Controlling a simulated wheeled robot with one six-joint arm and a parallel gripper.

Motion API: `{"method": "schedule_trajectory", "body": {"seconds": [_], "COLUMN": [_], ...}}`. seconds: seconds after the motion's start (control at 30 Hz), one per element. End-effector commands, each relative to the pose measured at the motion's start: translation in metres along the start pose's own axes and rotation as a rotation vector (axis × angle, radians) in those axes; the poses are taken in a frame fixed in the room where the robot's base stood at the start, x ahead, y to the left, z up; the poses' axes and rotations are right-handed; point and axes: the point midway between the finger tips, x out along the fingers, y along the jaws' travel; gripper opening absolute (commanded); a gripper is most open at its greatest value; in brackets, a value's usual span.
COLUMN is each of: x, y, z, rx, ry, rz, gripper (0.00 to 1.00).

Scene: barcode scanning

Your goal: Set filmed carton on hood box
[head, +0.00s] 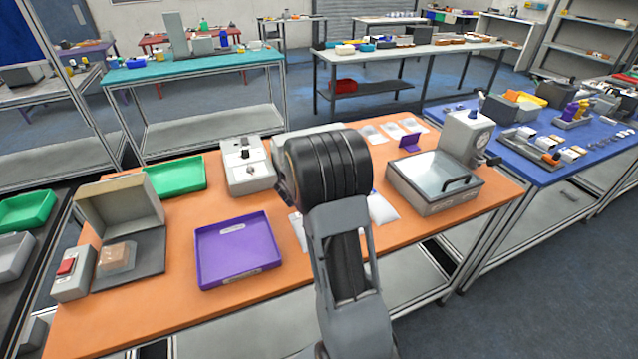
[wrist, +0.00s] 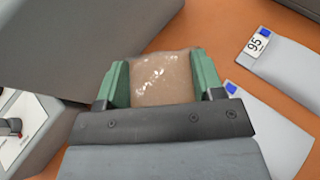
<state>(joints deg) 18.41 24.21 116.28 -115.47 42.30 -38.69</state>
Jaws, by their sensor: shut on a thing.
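My gripper (wrist: 161,82) shows in the wrist view with its green fingers on both sides of a brown, glossy filmed carton (wrist: 163,76), shut on it. In the head view my arm hides the gripper and this carton. A similar filmed carton (head: 116,256) lies at the left of the orange table, on a dark plate in front of a raised grey hood (head: 118,208). A grey box partly hidden behind my arm (head: 279,160) stands at mid-table. I cannot tell for sure which of these is the hood box.
A grey control box with knobs (head: 247,166), a purple tray (head: 238,252) and a green tray (head: 176,177) stand on the orange table. A grey box with a clear lid (head: 436,181) is at the right. Pale labelled packets (wrist: 286,73) lie beside my gripper.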

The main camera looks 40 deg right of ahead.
Motion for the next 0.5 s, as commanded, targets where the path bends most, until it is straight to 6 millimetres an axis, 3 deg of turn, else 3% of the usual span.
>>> {"method": "schedule_trajectory", "body": {"seconds": [0.2, 0.5], "x": [0.027, 0.044], "y": [0.002, 0.003], "z": [-0.013, -0.028], "rx": [0.000, -0.003], "ry": [-0.001, 0.002], "rz": [0.000, 0.000], "gripper": [0.36, 0.36]}}
